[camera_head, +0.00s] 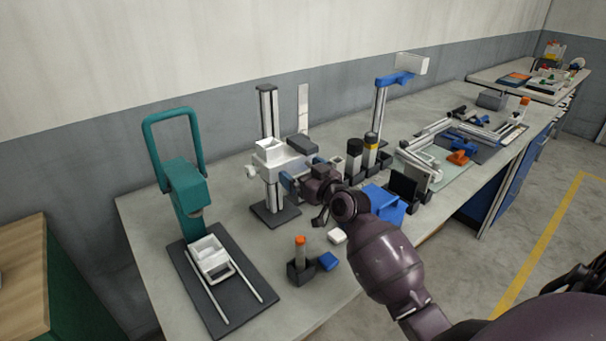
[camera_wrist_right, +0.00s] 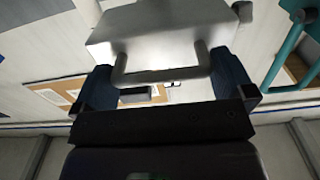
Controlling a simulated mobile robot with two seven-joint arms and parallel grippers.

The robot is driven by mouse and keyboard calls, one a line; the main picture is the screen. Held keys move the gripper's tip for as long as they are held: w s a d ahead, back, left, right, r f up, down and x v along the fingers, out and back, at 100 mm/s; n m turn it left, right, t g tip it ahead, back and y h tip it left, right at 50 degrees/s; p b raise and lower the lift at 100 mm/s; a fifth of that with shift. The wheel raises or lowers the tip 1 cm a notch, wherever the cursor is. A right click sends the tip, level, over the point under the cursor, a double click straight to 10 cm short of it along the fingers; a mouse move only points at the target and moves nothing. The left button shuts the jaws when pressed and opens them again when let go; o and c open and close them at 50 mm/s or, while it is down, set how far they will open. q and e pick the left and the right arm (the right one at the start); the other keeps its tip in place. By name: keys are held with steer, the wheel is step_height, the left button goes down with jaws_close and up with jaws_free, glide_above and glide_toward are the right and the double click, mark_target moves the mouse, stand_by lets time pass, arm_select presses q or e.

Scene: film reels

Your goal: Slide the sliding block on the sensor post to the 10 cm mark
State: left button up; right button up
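The sensor post (camera_head: 267,105) stands upright on a dark base plate (camera_head: 276,213) on the bench. The white sliding block (camera_head: 272,160) sits partway up it, with a dark part on its right side. In the right wrist view the block (camera_wrist_right: 160,30) fills the top middle, its U-shaped handle (camera_wrist_right: 160,76) facing the camera. My right gripper (camera_head: 303,175) is at the block's front right. In the wrist view its blue fingers (camera_wrist_right: 165,82) stand wide apart, one at each end of the handle, with little or no visible gap. No scale marks are readable. My left gripper is out of view.
A teal press-like device (camera_head: 186,190) stands left of the post. An orange-topped vial (camera_head: 300,245) in a dark holder and a blue block (camera_head: 328,261) lie in front. Black cylinders (camera_head: 355,158) and a blue-armed stand (camera_head: 381,105) are to the right.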

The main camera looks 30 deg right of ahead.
steer(key=shift+s+f, duration=0.1)
steer(key=shift+f, duration=0.05)
steer(key=s, duration=1)
steer(key=shift+s+d+b, duration=0.3)
steer(key=shift+d+b, duration=0.1)
steer(key=s+a+f+n+g, duration=0.1)
steer(key=s+a+f+g, duration=0.6)
steer(key=s+f, duration=0.25)
steer(key=s+a+f+m+g+h, duration=0.1)
steer(key=s+a+f+g, duration=0.2)
steer(key=s, duration=0.5)
steer(key=s+a+f+m+g+h, duration=0.1)
steer(key=s+f+g, duration=0.25)
steer(key=s, duration=0.55)
steer(key=w+f+n+t, duration=0.1)
steer(key=w+f+t, duration=0.6)
steer(key=f, duration=0.2)
steer(key=shift+w+f+y, duration=0.2)
steer(key=shift+w+y, duration=0.1)
steer(key=shift+w, duration=0.05)
steer(key=shift+a, duration=0.1)
stand_by(2.0)
